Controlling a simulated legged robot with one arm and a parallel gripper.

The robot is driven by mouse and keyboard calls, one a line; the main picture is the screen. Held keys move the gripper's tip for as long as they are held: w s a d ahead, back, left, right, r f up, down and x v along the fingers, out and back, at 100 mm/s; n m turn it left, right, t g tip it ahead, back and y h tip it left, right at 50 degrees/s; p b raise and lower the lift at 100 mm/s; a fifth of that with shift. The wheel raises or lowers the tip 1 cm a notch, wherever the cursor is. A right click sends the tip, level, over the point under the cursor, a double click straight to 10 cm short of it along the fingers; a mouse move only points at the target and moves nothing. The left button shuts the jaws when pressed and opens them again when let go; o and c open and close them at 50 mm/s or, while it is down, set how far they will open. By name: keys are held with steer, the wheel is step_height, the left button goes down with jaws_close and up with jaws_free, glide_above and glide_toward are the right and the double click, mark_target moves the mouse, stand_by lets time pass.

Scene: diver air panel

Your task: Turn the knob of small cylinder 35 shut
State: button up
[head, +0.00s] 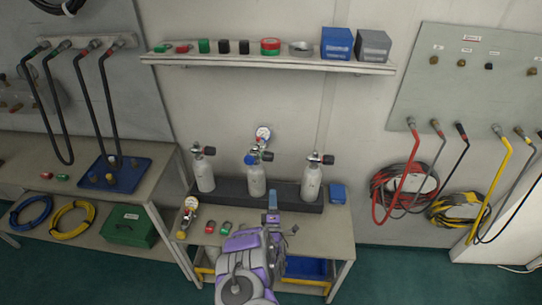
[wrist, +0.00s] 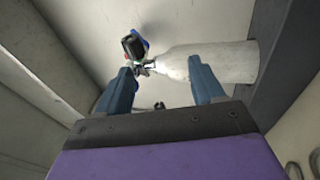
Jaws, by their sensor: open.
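Three small white cylinders stand upright in a dark rack (head: 222,192) on the bench: left (head: 204,176), middle (head: 256,182) and right (head: 311,183). Each has a valve with a dark knob at its top; no number is readable. The middle one also carries a blue part and a round gauge (head: 263,133). My gripper (head: 273,203) is in front of the rack, near the middle cylinder. In the wrist view my gripper (wrist: 160,68) is open, with a white cylinder (wrist: 215,60) and its valve beyond the fingers. A black knob (wrist: 133,46) with blue behind it shows past the left finger. Nothing is gripped.
A gauge fitting (head: 190,207) and red and green pieces (head: 226,228) lie at the bench's front left. A shelf (head: 270,61) with boxes and tape hangs above. Hoses hang on both sides.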

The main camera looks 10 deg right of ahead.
step_height(320, 180, up, 2)
steer(key=s+r+n+t+y, duration=0.1)
steer(key=s+n+t+y, duration=0.1)
steer(key=n, duration=0.1)
steer(key=p, duration=0.7)
glide_toward(271, 157)
steer(key=shift+w, duration=1.15)
steer(key=w+b, duration=0.1)
steer(key=b, duration=0.4)
steer(key=w+b, duration=0.1)
steer(key=b, duration=0.4)
steer(key=shift+w+d+n, duration=0.25)
steer(key=shift+w+n, duration=0.15)
steer(key=shift+b+x, duration=0.4)
steer(key=shift+x, duration=2.55)
steer(key=shift+r, duration=0.1)
